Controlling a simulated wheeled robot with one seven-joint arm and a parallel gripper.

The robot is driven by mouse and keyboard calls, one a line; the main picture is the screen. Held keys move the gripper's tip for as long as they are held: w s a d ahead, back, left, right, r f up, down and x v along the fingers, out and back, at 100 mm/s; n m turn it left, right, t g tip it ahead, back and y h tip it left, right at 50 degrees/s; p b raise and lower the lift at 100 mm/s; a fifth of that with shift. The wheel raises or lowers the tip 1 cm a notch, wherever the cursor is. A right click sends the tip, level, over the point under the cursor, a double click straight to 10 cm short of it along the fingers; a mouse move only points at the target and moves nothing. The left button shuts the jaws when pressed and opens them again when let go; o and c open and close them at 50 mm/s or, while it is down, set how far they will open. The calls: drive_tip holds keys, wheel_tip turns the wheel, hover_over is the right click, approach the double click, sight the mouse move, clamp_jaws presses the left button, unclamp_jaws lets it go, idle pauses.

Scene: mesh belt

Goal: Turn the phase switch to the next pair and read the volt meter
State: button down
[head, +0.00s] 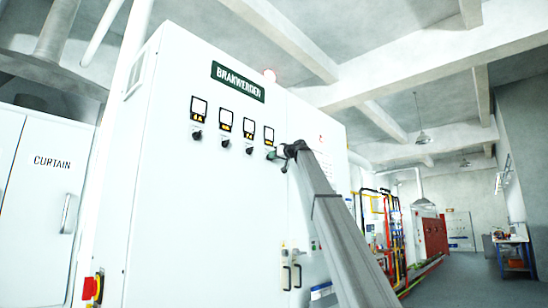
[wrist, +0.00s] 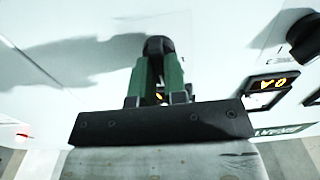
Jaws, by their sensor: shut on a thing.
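A row of several square meters with yellow-on-black labels sits on the white cabinet, the rightmost meter (head: 269,135) above my gripper. Small dark knobs sit below the meters, one of them the left knob (head: 196,135). My gripper (head: 278,154) is at the cabinet face below the rightmost meter. In the wrist view its green fingers (wrist: 157,72) are shut on a black switch knob (wrist: 158,45). The head view hides most of that knob behind the gripper. The meter needles are too small to read, and I cannot tell the switch position.
A green BRANWERDEN sign (head: 238,82) is above the meters. A red emergency button (head: 90,288) sits low at the left, near the CURTAIN cabinet (head: 45,190). Door handles (head: 291,276) are low on the cabinet. Open floor (head: 455,280) lies to the right, past coloured pipes.

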drive_tip(key=shift+m, duration=0.3)
drive_tip(key=shift+w+d+m, duration=0.1)
drive_tip(key=shift+m, duration=3.9)
drive_tip(key=c, duration=1.2)
unclamp_jaws()
drive_tip(key=shift+o, duration=0.2)
drive_tip(key=shift+d, duration=0.1)
drive_tip(key=v, duration=1)
drive_tip(key=shift+s+d, duration=0.2)
drive_tip(key=shift+s, duration=0.1)
